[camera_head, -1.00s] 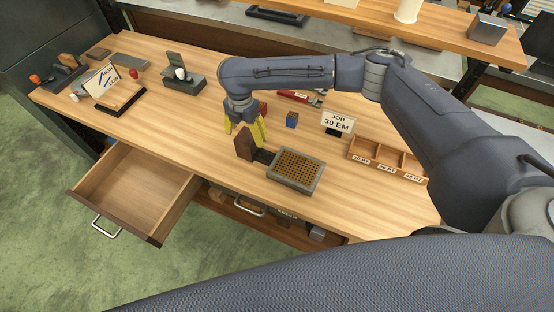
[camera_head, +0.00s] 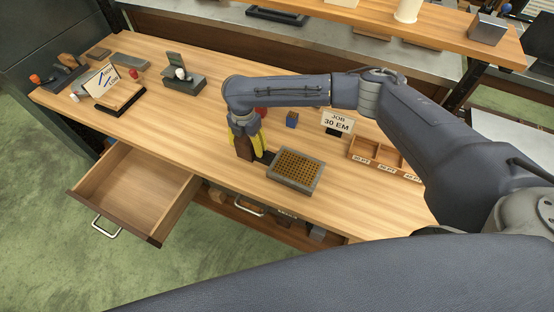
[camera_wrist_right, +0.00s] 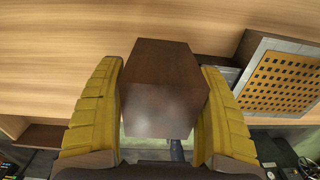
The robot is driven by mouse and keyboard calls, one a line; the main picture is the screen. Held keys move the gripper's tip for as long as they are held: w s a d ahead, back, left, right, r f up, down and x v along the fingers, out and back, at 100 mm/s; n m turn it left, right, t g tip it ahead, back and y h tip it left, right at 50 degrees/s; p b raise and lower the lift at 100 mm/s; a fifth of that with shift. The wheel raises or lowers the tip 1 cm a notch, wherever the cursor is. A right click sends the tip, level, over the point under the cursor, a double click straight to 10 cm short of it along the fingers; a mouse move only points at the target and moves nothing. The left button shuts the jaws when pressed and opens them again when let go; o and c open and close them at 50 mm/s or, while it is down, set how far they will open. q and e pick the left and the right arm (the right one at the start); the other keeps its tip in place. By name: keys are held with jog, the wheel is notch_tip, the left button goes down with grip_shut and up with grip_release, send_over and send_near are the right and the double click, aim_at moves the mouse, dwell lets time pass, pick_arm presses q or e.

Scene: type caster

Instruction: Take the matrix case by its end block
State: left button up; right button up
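The matrix case (camera_head: 296,170) lies on the bench, a grey frame with a gold grid of dark holes. A dark bar (camera_head: 266,157) joins it to the upright brown end block (camera_head: 244,148). In the right wrist view the end block (camera_wrist_right: 160,85) stands between the yellow fingers, and the case (camera_wrist_right: 285,80) shows at the right. My right gripper (camera_head: 246,143) is lowered with a finger on each side of the block. Its fingers are open, with narrow gaps beside the block towards the tips. My left gripper is not in view.
An open, empty drawer (camera_head: 135,188) juts out at the front left. A "JOB 30 EM" sign (camera_head: 337,122) and a compartmented wooden tray (camera_head: 383,157) stand right of my gripper. A small blue block (camera_head: 292,119) lies behind the case.

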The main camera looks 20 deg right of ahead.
jog(key=c, duration=1.1)
